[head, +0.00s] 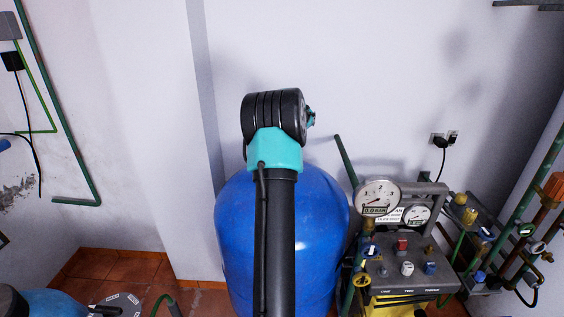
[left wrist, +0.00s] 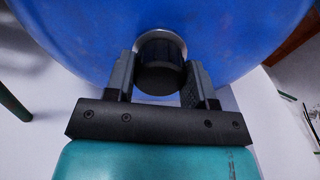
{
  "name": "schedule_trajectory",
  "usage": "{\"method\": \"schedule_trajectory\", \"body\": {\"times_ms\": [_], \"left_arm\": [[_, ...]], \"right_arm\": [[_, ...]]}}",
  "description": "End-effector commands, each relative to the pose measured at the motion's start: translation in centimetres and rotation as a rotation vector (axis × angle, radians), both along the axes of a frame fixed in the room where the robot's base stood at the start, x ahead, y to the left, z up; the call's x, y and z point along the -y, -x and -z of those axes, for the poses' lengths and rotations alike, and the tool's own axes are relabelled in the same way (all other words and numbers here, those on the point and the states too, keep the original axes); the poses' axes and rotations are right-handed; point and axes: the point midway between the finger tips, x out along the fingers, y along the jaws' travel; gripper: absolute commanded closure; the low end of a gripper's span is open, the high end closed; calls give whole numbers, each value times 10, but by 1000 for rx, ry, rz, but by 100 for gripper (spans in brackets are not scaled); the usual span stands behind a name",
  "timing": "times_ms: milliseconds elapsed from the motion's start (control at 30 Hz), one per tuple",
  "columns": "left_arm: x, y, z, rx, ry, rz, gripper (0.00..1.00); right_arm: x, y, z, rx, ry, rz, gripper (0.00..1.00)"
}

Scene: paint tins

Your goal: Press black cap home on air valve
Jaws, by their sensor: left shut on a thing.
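My left gripper (left wrist: 160,82) is shut on a black cap (left wrist: 160,70), with one finger on each side of it. The cap is short, round and ridged, and its end points toward the wrist camera. A pale metal ring, which looks like part of the air valve (left wrist: 163,34), shows around the cap's far edge against a blue tank (left wrist: 70,30). I cannot tell whether the cap touches the valve or how far it is on. In the head view my own arm hides the cap, the valve and my left gripper. My right gripper is in neither view.
The blue tank (head: 325,225) stands mid-room in the head view. To its right is a grey control panel (head: 395,270) with round gauges (head: 378,197) and several knobs. Pipes with valves (head: 520,250) run at the far right. A white wall (head: 330,60) is behind.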

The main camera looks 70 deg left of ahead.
Motion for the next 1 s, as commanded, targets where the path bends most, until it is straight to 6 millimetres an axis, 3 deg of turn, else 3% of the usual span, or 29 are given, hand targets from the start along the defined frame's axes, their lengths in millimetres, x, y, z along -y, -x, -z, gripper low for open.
{"method": "schedule_trajectory", "body": {"times_ms": [233, 267, 567, 1000], "left_arm": [[0, 0, 3, 0, 1, 0, 67], [0, 0, 3, 0, 1, 0, 49], [0, 0, 2, 0, 0, 0, 21], [0, 0, -9, 1, -3, 0, 21]], "right_arm": [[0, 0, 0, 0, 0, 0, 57], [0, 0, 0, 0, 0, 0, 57], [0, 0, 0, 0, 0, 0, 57], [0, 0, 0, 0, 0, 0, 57]]}}
